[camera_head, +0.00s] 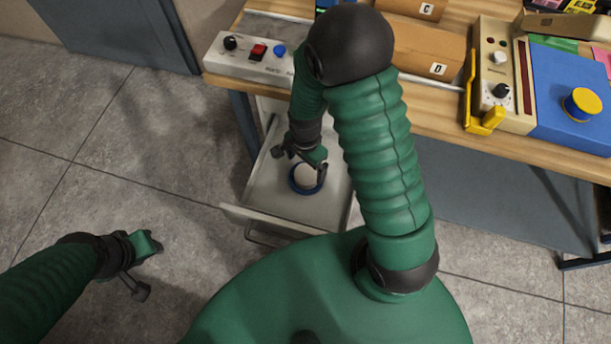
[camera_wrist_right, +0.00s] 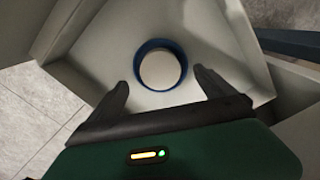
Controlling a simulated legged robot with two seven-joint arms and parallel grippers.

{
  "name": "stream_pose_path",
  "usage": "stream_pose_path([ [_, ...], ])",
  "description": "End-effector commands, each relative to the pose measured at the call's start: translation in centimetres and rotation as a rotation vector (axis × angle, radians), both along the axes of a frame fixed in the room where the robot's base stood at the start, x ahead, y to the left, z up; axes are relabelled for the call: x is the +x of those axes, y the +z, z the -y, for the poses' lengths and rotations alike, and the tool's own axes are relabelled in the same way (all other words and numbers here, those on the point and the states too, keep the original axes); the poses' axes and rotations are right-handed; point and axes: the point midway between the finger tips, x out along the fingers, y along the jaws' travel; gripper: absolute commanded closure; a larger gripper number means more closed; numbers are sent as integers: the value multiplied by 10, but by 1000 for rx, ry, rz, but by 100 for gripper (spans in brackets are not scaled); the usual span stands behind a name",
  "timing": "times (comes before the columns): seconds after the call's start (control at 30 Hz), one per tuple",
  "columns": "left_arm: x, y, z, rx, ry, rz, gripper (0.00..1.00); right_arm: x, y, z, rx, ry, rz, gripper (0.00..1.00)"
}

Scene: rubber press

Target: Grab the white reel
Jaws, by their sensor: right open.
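The white reel (camera_head: 307,176) lies in the open drawer (camera_head: 265,193), with a blue ring around its white middle. In the right wrist view the reel (camera_wrist_right: 160,68) sits on the drawer floor, ahead of and between the fingertips. My right gripper (camera_head: 300,160) is open and empty above the reel, inside the drawer area; its two dark fingers (camera_wrist_right: 160,92) are spread wide and apart from the reel. It partly covers the reel in the head view. My left gripper (camera_head: 148,266) hangs over the floor at the lower left, away from the drawer, with its fingers apart.
The drawer's walls close in around my right gripper. Above it is the wooden table (camera_head: 450,125) with a switch panel (camera_head: 252,58), a beige control box (camera_head: 500,75), a yellow handle (camera_head: 483,120) and a blue box with a yellow knob (camera_head: 582,104). The floor at left is clear.

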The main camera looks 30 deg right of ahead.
Motion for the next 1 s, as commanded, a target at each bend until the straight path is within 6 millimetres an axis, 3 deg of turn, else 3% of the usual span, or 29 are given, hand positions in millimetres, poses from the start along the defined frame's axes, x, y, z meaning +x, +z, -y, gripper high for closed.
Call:
stream_pose_path([
  [0.33,0,-14,0,0,0,1,64,2,-53,4,1,0,-1,6],
  [0.6,0,-13,0,0,0,1,64,2,-57,4,0,0,3,6],
  [1.0,0,-13,0,0,0,1,64,2,-57,4,-1,0,2,57],
])
